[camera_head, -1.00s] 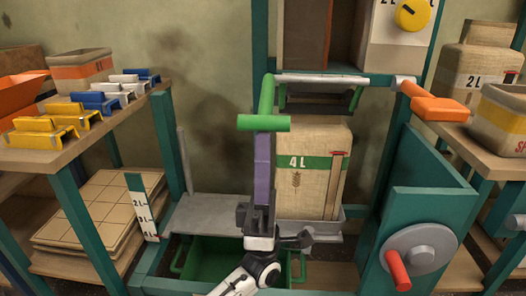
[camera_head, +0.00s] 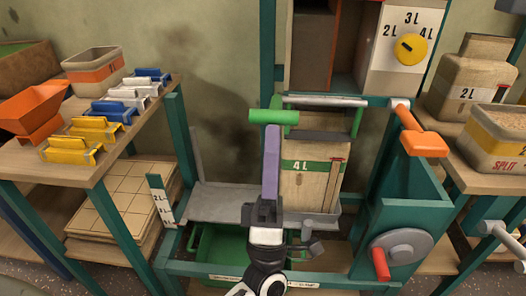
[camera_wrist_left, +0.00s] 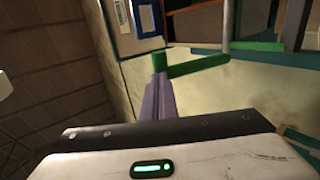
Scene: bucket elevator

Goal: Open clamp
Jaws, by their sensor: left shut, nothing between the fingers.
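The clamp's green handle (camera_head: 273,116) stands in front of the pale crossbar (camera_head: 325,101), joined to a short green arm. The clamp frame sits above a sack marked 4L (camera_head: 308,187). My left gripper (camera_head: 271,133) comes up from below with its purple fingers shut and nothing between them. The fingertips overlap the middle of the handle from below; whether they touch it I cannot tell. In the left wrist view the green handle (camera_wrist_left: 198,64) lies just beyond the purple fingertips (camera_wrist_left: 159,80). My right gripper is not in view.
An orange handle (camera_head: 422,144) and a grey wheel with a red grip (camera_head: 400,250) are on the right of the teal frame. A green bucket (camera_head: 215,245) is low in front. Shelves with colored brackets (camera_head: 105,112) stand left; containers (camera_head: 497,140) stand right.

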